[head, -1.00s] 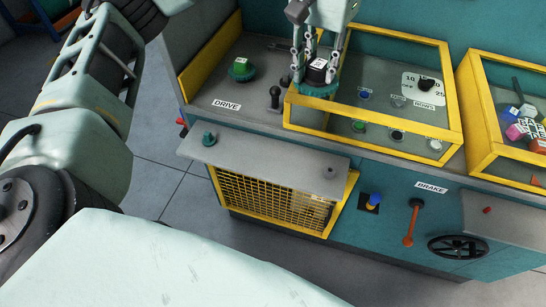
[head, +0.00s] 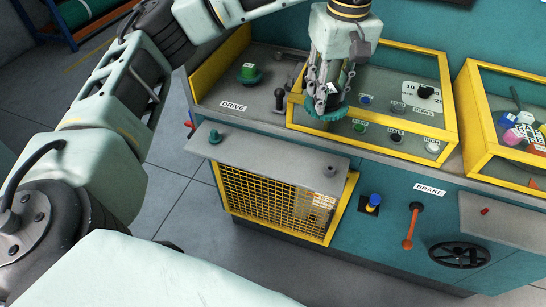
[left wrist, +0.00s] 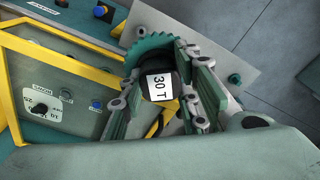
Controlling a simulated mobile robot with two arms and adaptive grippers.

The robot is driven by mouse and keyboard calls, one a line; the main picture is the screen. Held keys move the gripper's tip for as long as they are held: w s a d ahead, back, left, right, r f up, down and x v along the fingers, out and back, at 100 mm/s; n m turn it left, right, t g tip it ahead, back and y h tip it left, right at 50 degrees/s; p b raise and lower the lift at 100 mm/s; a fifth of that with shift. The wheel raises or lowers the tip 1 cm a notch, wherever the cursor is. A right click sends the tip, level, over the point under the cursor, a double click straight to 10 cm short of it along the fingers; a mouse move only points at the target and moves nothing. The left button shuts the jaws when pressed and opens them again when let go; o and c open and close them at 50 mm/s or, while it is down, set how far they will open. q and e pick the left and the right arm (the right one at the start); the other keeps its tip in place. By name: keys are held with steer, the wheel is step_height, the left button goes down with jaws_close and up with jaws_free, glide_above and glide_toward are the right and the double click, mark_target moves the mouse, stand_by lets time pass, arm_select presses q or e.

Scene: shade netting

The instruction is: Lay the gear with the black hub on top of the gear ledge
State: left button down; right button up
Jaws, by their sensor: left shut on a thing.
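The gear with the black hub is a teal toothed gear (head: 322,113), and its label reads "30 T" on the hub (left wrist: 160,85) in the left wrist view. My left gripper (head: 326,92) is shut on the hub, pointing down, with the gear held at its fingertips above the yellow-framed panel's front edge. Its fingers (left wrist: 160,100) stand on both sides of the hub. A grey ledge (head: 268,155), which I take as the gear ledge, juts out above the yellow grille, in front of and left of the gear. It also shows in the left wrist view (left wrist: 215,50). My right gripper is not in view.
The ledge carries a teal knob (head: 214,137) at its left and a small grey peg (head: 330,171) at its right. A green gear-like piece (head: 248,73) and dark levers (head: 279,98) stand on the drive panel. A yellow-framed case (head: 500,125) is at the right.

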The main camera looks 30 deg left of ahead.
arm_select(q)
steer(key=n, duration=0.2)
steer(key=f+n, duration=0.1)
steer(key=n, duration=0.1)
steer(key=f+n, duration=0.1)
steer(key=shift+w+n+b, duration=0.3)
steer(key=shift+n+b, duration=0.1)
steer(key=m+h+b, duration=0.2)
steer(key=m+b, duration=0.3)
steer(key=m, duration=2.5)
glide_above(274, 156)
steer(key=f, duration=1.9)
steer(key=shift+a, duration=0.35)
step_height(274, 156, down, 3)
steer(key=shift+s+f+p, duration=0.1)
steer(key=shift+f+p, duration=0.05)
steer(key=shift+p, duration=0.3)
steer(key=shift+f, duration=0.3)
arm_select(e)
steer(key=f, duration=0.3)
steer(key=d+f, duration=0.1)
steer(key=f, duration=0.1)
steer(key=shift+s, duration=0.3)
